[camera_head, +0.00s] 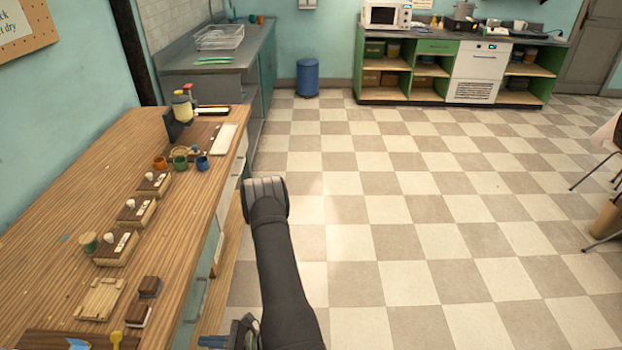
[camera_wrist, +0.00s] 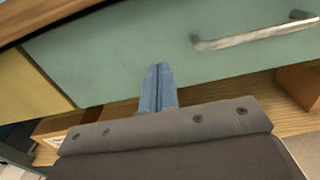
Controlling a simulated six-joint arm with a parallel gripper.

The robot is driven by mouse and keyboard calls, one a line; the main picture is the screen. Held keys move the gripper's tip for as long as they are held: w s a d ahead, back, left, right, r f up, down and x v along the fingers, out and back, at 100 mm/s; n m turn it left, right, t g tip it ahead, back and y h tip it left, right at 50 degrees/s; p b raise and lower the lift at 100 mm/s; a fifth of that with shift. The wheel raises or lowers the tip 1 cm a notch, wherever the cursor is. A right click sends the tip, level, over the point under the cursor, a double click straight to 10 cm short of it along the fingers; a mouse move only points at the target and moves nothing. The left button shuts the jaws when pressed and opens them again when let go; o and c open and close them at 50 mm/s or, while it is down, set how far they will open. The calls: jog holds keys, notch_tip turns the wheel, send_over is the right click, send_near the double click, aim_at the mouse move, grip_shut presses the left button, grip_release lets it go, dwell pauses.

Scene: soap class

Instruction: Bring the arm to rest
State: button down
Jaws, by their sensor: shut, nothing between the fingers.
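My gripper (camera_wrist: 158,82) shows in the wrist view with its two blue-grey fingers together and nothing between them. It is in front of a pale green drawer front, clear of the things on the bench top. In the head view my dark arm reaches up beside the front edge of the wooden bench (camera_head: 50,240) and bends near the middle.
A drawer handle (camera_wrist: 255,35) is right of my fingers. The bench holds several wooden soap blocks, a wooden tray (camera_head: 99,298), a blue cup (camera_head: 202,163), a green cup (camera_head: 180,163) and a pump bottle (camera_head: 182,106).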

jog(key=shift+a, duration=2.25)
jog(key=d, duration=1.1)
jog(key=shift+d, duration=0.35)
jog(key=shift+a, duration=0.1)
send_near(179, 340)
jog(key=shift+a, duration=3.55)
dwell(0.4)
